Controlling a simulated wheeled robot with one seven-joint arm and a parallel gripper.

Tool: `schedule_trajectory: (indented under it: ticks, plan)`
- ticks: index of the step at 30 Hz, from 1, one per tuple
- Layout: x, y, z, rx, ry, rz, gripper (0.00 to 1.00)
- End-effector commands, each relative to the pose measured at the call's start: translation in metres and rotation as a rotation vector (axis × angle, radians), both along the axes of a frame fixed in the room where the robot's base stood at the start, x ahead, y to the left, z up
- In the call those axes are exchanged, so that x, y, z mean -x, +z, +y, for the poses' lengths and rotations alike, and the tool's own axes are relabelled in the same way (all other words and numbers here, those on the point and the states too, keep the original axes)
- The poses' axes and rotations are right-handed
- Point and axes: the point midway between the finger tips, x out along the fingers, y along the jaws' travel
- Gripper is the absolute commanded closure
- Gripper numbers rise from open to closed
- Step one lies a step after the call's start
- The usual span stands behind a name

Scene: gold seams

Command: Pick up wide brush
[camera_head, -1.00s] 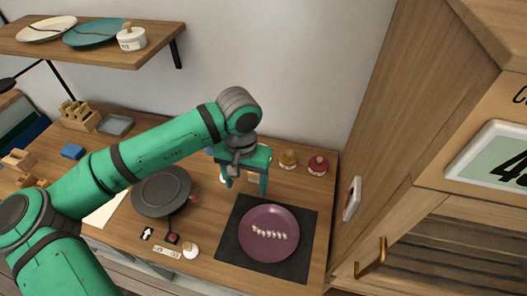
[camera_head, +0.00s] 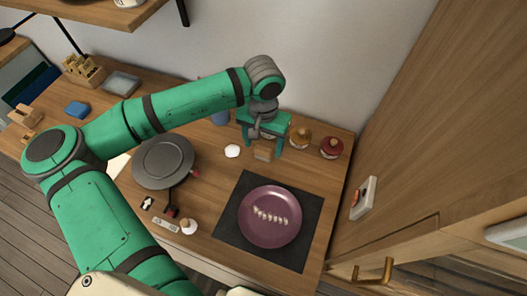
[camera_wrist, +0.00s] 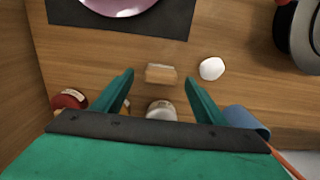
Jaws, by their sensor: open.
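A small, wide, light-wood piece with a paler top (camera_wrist: 160,74) lies on the counter; it may be the wide brush, but its bristles cannot be made out. In the head view the same piece (camera_head: 263,154) sits just in front of my gripper (camera_head: 262,142). In the wrist view my gripper (camera_wrist: 157,88) is open, with its two green fingers apart. The wood piece shows between and just beyond the fingertips, with no contact visible. A pale jar (camera_wrist: 161,110) also shows between the fingers, nearer the palm.
A white round piece (camera_head: 232,151) lies beside the wood piece. Gold-lidded (camera_head: 300,138) and red-lidded (camera_head: 331,148) jars stand right. A blue cup (camera_head: 220,116) stands left of the gripper. A purple plate (camera_head: 270,239) on a dark mat (camera_head: 234,219) and a grey turntable (camera_head: 163,161) are nearer.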

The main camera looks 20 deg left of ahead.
Motion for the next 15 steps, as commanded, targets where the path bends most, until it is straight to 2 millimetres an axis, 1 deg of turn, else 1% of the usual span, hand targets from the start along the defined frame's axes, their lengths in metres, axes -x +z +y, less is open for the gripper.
schedule_trajectory:
  ticks: [9, 12, 15]
  plan:
    - [0.000, -0.040, 0.001, 0.000, -0.001, 0.002, 0.34]
    - [0.000, -0.048, 0.001, -0.001, 0.000, 0.001, 0.34]
    - [0.000, -0.050, 0.001, -0.001, 0.000, 0.000, 0.34]
